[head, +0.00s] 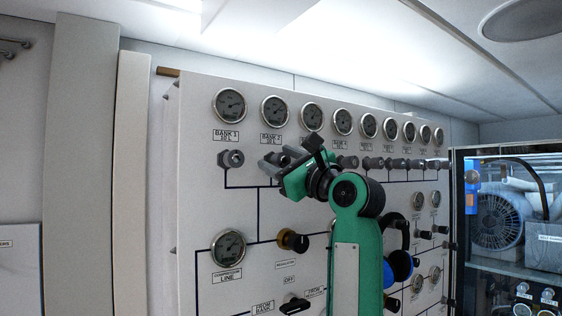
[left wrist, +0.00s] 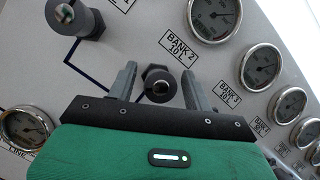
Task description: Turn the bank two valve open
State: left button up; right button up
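The bank two valve (left wrist: 159,86) is a dark knob with a hex base and a round end, below the "BANK 2 10 L" label (left wrist: 178,47) in the left wrist view. My left gripper (left wrist: 158,84) is open, with one grey finger on each side of the knob. Small gaps seem to show between fingers and knob; contact cannot be told for sure. In the head view my left gripper (head: 278,160) is at the panel under the bank two gauge (head: 274,111) and hides most of the valve. My right gripper is not in view.
The bank one valve (head: 231,159) is just left of my gripper. A row of similar valves (head: 398,164) runs right beneath gauges on the grey panel (head: 200,200). A brass regulator knob (head: 292,240) and a black lever (head: 294,304) stick out below. A glass-fronted cabinet (head: 508,215) stands right.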

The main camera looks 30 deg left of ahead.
pick_arm(q)
jog(key=shift+s+d+f+b, duration=0.1)
jog(key=shift+d+f+b, duration=0.25)
jog(key=shift+d+b, duration=0.1)
jog(key=b+v, duration=0.6)
jog(key=v, duration=0.6)
jog(key=shift+d+b, duration=0.4)
jog(key=shift+r, duration=0.1)
